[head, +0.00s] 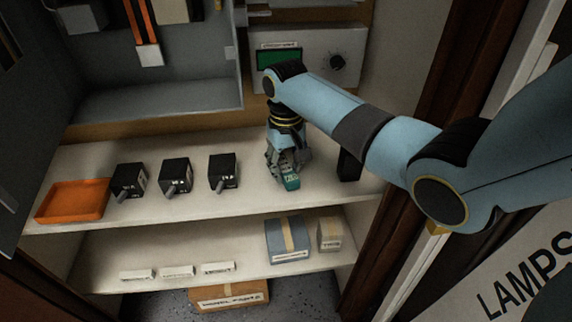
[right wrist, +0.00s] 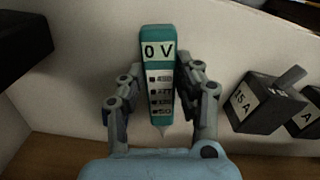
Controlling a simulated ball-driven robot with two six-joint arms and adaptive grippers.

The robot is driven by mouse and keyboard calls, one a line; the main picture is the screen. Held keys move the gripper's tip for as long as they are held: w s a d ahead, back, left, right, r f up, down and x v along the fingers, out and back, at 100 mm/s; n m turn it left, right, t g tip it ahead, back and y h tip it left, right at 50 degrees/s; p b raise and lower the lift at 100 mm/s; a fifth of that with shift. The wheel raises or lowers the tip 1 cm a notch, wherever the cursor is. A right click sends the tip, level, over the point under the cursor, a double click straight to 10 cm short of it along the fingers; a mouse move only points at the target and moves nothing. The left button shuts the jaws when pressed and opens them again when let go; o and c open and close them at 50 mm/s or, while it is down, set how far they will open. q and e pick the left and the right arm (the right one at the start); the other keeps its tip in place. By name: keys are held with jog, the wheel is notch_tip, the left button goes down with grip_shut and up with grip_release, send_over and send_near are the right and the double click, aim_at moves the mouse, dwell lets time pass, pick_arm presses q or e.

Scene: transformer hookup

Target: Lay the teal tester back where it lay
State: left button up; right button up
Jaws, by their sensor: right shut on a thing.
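The teal tester (head: 291,182) is between the fingers of my right gripper (head: 287,165) in the head view, at the right part of the upper shelf. In the right wrist view the tester (right wrist: 158,80) shows a white label reading "0 V" and several smaller labels below it. The fingers of my right gripper (right wrist: 161,95) are shut on its two sides. The tester is at or just above the shelf surface; I cannot tell whether it touches. My left gripper is not in view.
The upper shelf (head: 330,200) also holds an orange tray (head: 73,200), three black boxes (head: 128,181) (head: 175,176) (head: 223,172) and a dark upright block (head: 349,165) right of my gripper. A panel with a green screen (head: 280,58) stands behind. Boxes (head: 288,240) sit on the lower shelf.

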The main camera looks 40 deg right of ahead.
jog(key=shift+f, duration=0.35)
jog(key=o, duration=1.2)
notch_tip(320, 180, up, 12)
jog(key=shift+a, duration=0.1)
